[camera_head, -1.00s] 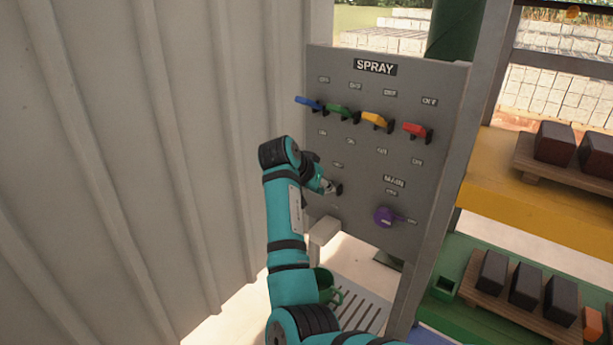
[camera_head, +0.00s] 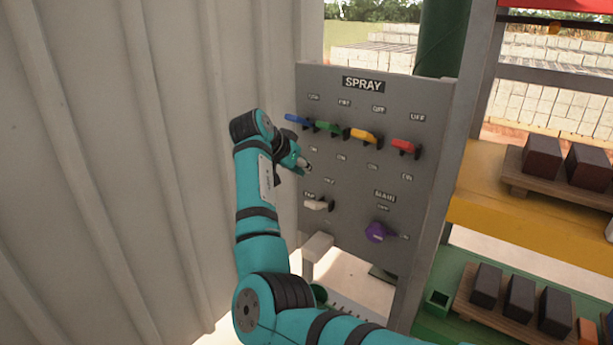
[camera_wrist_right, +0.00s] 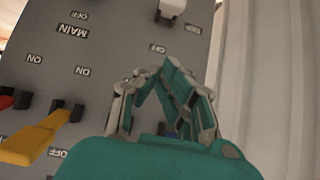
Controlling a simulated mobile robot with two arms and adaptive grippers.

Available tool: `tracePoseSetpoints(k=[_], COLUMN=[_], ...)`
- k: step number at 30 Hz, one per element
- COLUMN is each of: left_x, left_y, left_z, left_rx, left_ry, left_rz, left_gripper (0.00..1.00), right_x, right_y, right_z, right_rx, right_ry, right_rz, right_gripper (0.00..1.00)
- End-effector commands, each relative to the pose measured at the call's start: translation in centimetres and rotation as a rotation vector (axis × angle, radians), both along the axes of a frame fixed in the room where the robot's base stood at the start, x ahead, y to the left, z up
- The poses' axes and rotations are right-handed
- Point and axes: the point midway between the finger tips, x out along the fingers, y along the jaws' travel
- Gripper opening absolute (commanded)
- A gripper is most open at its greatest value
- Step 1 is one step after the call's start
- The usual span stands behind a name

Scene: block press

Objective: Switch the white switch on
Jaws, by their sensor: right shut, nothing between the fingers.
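The white switch (camera_head: 316,205) is on the lower left of the grey SPRAY panel, beside a small label. Its handle sticks out to the left of its dark mount in the head view. The wrist view, upside down, shows it at the top edge (camera_wrist_right: 172,7), partly cut off. An OFF label lies between it and my gripper there. My right gripper (camera_head: 304,165) is shut and empty, above the white switch and apart from it; it also fills the middle of the wrist view (camera_wrist_right: 165,68). My left gripper is out of view.
Blue (camera_head: 297,119), green (camera_head: 328,127), yellow (camera_head: 364,136) and red (camera_head: 405,146) switches line the panel above my gripper. A purple switch (camera_head: 376,232) is at lower right under MAIN. A corrugated wall (camera_head: 110,150) stands close on the left. Shelves with dark blocks are on the right.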

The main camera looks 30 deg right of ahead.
Motion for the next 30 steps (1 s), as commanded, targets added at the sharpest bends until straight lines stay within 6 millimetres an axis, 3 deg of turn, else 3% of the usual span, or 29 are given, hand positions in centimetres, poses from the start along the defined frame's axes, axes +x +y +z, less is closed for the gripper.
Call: tracePoseSetpoints(k=[12, 19, 30], left_x=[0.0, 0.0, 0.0], left_y=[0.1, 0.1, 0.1], left_z=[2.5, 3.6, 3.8], left_rx=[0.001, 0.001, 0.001], left_ry=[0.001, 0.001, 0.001], left_rz=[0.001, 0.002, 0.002], left_gripper=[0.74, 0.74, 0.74], right_x=[2.3, 1.8, 1.7], right_y=[-6.1, -4.6, -4.2], right_z=[-5.6, -8.4, -9.3], right_rx=[0.000, 0.001, 0.000], right_ry=[0.005, 0.002, 0.001], right_rz=[-0.002, 0.000, -0.001], right_gripper=[0.00, 0.00, 0.00])
